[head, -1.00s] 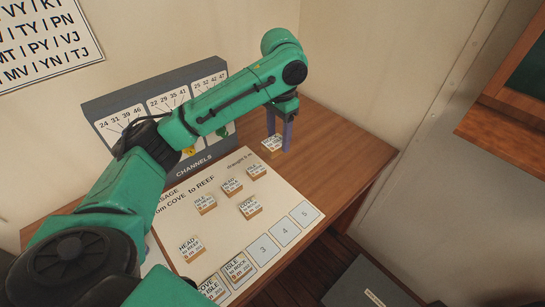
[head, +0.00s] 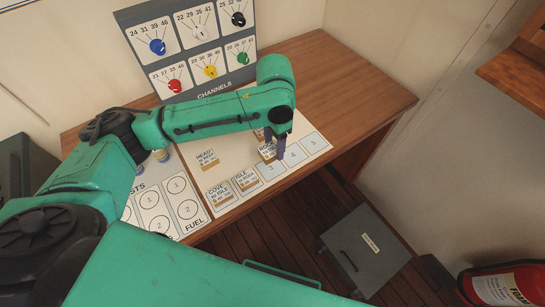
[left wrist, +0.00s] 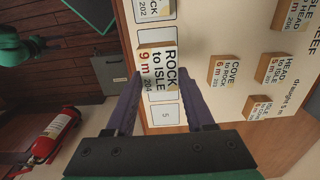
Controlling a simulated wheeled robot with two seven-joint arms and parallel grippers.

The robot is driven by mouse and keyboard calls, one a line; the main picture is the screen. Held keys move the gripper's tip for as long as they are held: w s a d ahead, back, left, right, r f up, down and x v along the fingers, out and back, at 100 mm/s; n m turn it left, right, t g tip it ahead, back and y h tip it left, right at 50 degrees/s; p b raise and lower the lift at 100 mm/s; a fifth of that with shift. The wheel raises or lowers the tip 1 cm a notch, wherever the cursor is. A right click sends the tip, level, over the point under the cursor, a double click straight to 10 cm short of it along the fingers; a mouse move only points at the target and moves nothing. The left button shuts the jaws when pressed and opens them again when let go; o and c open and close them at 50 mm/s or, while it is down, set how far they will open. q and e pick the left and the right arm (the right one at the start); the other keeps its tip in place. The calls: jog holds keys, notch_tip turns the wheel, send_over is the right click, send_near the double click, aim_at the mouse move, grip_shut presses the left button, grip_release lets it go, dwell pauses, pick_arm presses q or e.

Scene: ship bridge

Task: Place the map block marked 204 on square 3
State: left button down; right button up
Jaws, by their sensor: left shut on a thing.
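The map block marked 204 (left wrist: 157,68) reads ROCK to ISLE, 9 m, in the left wrist view. My left gripper (left wrist: 162,80) is shut on it, a finger on each side. In the head view the block (head: 267,151) shows partly behind my left gripper (head: 277,148), over the near row of squares. Square 3 (head: 268,172) shows just below the block and is partly covered. I cannot tell whether the block touches the sheet. Squares 4 (head: 292,156) and 5 (head: 314,142) are bare. My right gripper is not in view.
Blocks COVE to ISLE (head: 219,193) and ISLE to ROCK (head: 246,180) stand left of square 3. A HEAD block (head: 207,158) lies farther back. A channels panel (head: 190,50) stands behind. A grey case (head: 366,250) and red extinguisher (head: 500,285) are off the table.

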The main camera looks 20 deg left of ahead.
aim_at(274, 166)
pick_arm(q)
notch_tip(274, 166, down, 7)
jog(key=shift+r, duration=0.1)
jog(key=shift+s, duration=0.1)
jog(key=shift+c, duration=1.3)
grip_release()
notch_tip(274, 166, up, 12)
jog(key=shift+r+b, duration=0.15)
jog(key=shift+b, duration=0.45)
